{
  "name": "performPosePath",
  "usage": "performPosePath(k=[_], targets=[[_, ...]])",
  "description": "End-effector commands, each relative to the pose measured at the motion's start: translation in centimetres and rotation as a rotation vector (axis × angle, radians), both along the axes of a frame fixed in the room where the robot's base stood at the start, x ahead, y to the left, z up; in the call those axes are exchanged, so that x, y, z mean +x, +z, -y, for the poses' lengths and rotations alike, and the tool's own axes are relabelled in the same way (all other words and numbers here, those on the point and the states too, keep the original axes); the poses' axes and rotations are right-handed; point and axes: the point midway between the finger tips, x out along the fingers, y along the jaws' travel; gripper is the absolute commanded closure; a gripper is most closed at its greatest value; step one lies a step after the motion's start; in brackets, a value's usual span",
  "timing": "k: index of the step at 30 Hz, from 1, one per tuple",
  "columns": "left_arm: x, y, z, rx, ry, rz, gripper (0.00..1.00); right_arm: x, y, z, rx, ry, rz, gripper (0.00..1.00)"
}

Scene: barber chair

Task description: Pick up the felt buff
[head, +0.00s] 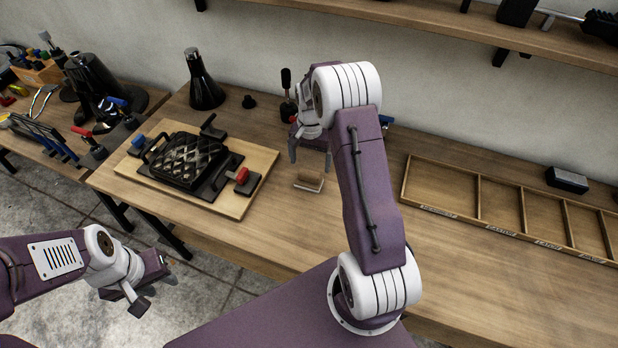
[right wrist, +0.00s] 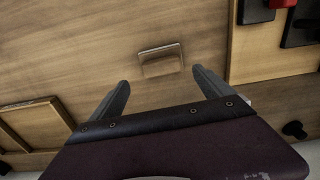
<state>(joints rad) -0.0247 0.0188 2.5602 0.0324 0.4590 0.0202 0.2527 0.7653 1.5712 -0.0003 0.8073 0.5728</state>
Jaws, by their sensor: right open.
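The felt buff, a small tan block with a pale edge (head: 309,182), lies on the wooden bench to the right of the clamped board. It also shows in the right wrist view (right wrist: 161,66), lying just beyond the space between the fingertips. My right gripper (head: 311,157) is open and empty above the bench, behind the buff in the head view; its two spread fingers show in the right wrist view (right wrist: 160,78). My left gripper (head: 152,287) hangs over the floor in front of the bench; its finger gap is unclear.
A wooden board (head: 229,205) left of the buff carries a black waffle-patterned plate (head: 186,160) with red- and blue-handled clamps. A divided wooden tray (head: 440,212) lies to the right. A dark cone (head: 203,82) stands at the back. Bench around the buff is clear.

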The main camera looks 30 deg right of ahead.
Motion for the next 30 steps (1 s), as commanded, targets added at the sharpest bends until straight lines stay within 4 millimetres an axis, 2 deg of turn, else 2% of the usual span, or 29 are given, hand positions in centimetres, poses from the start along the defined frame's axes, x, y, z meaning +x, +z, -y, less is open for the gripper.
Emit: performPosePath(k=[8, 15, 23, 30], targets=[[0.0, 0.6, 0.0, 0.000, 0.000, 0.000, 0.64, -0.1, -1.8, -0.2, 0.000, 0.003, -0.001, 0.09], [0.0, 1.5, 0.0, 0.000, 0.000, 0.000, 0.64, -0.2, -5.8, -0.5, 0.001, 0.004, 0.000, 0.09], [0.0, 1.5, 0.0, 0.000, 0.000, 0.000, 0.64, -0.1, -6.4, -0.5, 0.001, 0.004, 0.004, 0.09], [0.0, 1.5, 0.0, 0.000, 0.000, 0.000, 0.64, -0.1, -6.3, -0.5, 0.001, 0.004, 0.004, 0.76]])
